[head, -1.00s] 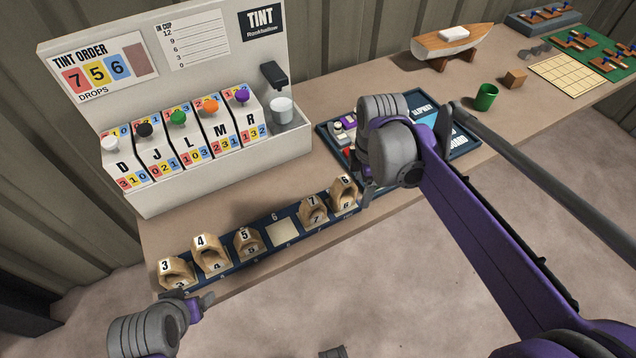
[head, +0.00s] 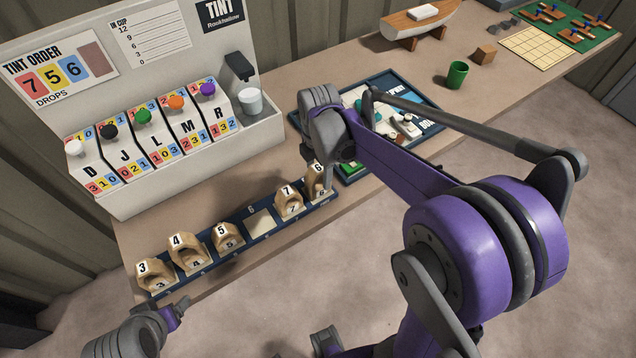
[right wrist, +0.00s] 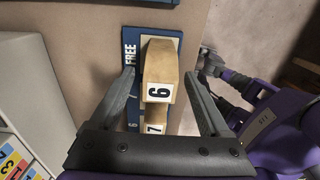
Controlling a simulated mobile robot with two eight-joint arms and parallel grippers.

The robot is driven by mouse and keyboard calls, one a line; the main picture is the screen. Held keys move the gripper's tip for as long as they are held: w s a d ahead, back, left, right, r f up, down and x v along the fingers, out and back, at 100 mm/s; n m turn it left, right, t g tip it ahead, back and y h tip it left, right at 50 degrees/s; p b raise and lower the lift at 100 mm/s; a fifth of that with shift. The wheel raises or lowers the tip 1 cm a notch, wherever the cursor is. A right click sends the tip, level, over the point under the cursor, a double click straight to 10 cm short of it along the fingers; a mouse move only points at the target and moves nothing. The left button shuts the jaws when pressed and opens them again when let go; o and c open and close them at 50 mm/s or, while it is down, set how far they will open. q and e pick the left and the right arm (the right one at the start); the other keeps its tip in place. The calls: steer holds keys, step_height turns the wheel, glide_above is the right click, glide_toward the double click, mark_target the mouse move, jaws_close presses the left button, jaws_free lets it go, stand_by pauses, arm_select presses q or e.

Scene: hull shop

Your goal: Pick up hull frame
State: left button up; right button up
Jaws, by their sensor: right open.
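A dark blue rack (head: 200,275) along the front edge of the bench holds tan wooden hull frames numbered 3 (head: 154,277), 4 (head: 186,254), 5 (head: 227,238), 7 (head: 289,203) and 6 (head: 316,182). Frame 6 stands at the right end, past frame 7, while the slot labelled 6 (head: 261,224) is empty. My right gripper (head: 326,172) is at frame 6. In the right wrist view, my right gripper (right wrist: 160,76) is open, with a finger on each side of frame 6 (right wrist: 160,72) and gaps visible. My left gripper (head: 180,310) is low at the left, its jaws unclear.
A tint dispenser (head: 180,150) with a cup stands behind the rack. A blue-edged board (head: 430,105) with small parts lies behind my right arm. A green cup (head: 456,75), a wooden block (head: 485,54) and a model boat (head: 420,20) are farther right.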

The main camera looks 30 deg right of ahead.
steer(key=shift+f, duration=1.55)
jaws_close()
